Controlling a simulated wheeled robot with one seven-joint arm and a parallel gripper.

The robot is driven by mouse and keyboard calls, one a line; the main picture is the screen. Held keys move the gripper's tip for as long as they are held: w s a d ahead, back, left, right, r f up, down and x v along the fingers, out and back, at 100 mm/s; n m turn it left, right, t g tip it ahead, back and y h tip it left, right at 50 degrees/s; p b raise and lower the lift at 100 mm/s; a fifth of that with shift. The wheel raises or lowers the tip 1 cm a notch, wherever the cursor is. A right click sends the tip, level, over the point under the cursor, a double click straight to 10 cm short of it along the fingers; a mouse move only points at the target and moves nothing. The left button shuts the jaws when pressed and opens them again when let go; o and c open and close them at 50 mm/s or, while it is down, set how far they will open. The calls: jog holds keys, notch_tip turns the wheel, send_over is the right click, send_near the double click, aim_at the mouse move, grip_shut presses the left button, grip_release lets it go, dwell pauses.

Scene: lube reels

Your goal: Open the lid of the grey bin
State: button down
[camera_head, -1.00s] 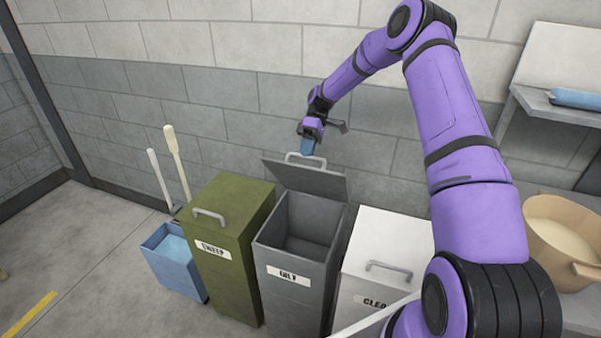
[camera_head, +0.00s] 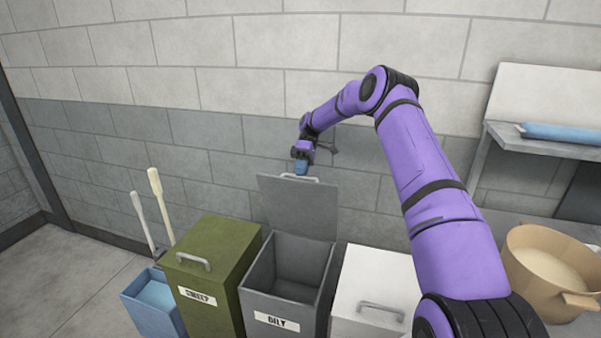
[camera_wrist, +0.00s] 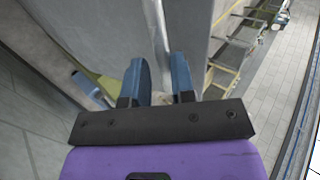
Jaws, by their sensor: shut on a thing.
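The grey bin (camera_head: 279,318), labelled "OILY", stands between a green bin and a white bin. Its lid (camera_head: 299,207) is raised steeply at the back edge, and its dark inside shows. My gripper (camera_head: 301,169) is at the top edge of the lid, at the lid's handle (camera_head: 300,178). In the wrist view its two blue fingers (camera_wrist: 159,80) are close together on either side of the pale handle bar (camera_wrist: 157,30), beside the grey lid (camera_wrist: 106,22). The exact contact is partly hidden between the fingers.
The green bin (camera_head: 215,260) is at left and the white bin (camera_head: 375,270) at right, both with lids down. A blue bin (camera_head: 152,300) and long-handled tools (camera_head: 160,200) are further left. A tan tub (camera_head: 548,270) is at right. The block wall is close behind.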

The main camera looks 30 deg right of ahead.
aim_at(317, 185)
jog(key=shift+s+d+f, duration=0.15)
jog(key=shift+d+f, duration=0.05)
jog(key=shift+f, duration=0.55)
jog(key=c, duration=1.3)
grip_release()
jog(key=shift+o, duration=0.9)
jog(key=shift+w+f, duration=0.15)
jog(key=shift+w, duration=0.05)
jog(key=shift+r, duration=0.2)
jog(key=shift+a+r, duration=0.1)
jog(key=s+a+r, duration=0.1)
jog(key=s, duration=0.4)
jog(key=s+a+r, duration=0.1)
jog(key=s+r, duration=0.1)
jog(key=s, duration=0.3)
jog(key=s+a+r, duration=0.1)
jog(key=s, duration=0.4)
jog(key=shift+s+a+r, duration=0.1)
jog(key=shift+s+r, duration=0.2)
jog(key=shift+r, duration=0.1)
